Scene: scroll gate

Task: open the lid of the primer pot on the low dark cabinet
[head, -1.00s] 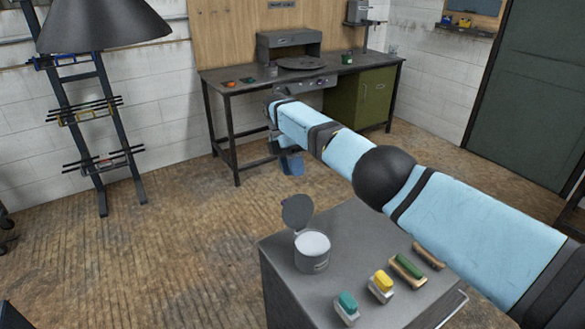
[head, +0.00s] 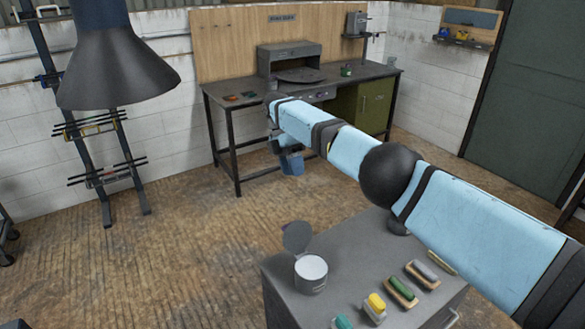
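The primer pot (head: 311,281) is a small grey can with a pale top surface. It stands on the low dark cabinet (head: 285,287), near its back left corner. Its round dark lid (head: 297,236) stands raised at the pot's back left edge, leaving the top uncovered. My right arm crosses from the right edge, and my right gripper (head: 285,142) is at its far end, beyond and above the pot and apart from the lid. It is small and partly hidden, so its fingers cannot be made out. My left gripper is not in view.
Several brushes or blocks, including a green one (head: 402,288) and a yellow one (head: 376,303), lie along the cabinet's front right. A workbench (head: 370,73) stands at the back wall. A dark hood (head: 118,75) hangs at upper left. The floor left of the cabinet is clear.

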